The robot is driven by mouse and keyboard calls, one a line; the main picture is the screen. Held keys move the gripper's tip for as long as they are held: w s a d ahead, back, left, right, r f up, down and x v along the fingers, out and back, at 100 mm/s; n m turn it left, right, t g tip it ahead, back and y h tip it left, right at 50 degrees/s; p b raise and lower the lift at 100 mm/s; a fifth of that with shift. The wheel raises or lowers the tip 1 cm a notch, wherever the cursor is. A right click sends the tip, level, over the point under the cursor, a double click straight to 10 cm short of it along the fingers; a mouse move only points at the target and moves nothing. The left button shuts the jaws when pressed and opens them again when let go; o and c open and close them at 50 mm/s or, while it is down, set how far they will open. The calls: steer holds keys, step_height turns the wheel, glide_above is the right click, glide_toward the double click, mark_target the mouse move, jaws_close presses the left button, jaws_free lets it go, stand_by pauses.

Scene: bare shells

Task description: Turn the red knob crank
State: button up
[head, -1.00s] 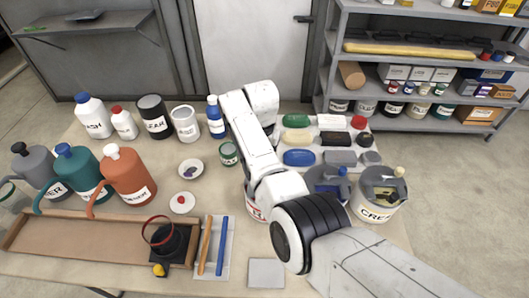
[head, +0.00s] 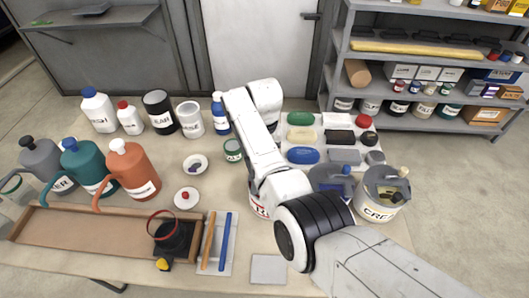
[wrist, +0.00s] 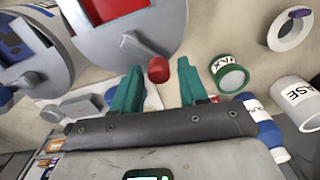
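The red knob (wrist: 158,69) shows in the wrist view as a small rounded red end beside a grey can lid with a flat grey crank arm (wrist: 130,47). My gripper (wrist: 159,66) is open, with green fingers on either side of the knob in the picture. Gaps show between the knob and both fingers; whether it lies at their depth I cannot tell. In the head view my arm hides the knob and gripper. Only part of the white can with red lettering (head: 257,208) shows beside the arm.
Two more crank-lidded cans stand to the right, one with a blue knob (head: 346,169), one with a pale yellow knob (head: 402,171). A grey square plate (head: 268,269) lies in front.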

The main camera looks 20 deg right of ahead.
steer(key=shift+o, duration=0.7)
step_height(320, 180, up, 11)
steer(key=b, duration=0.1)
steer(key=shift+f, duration=0.15)
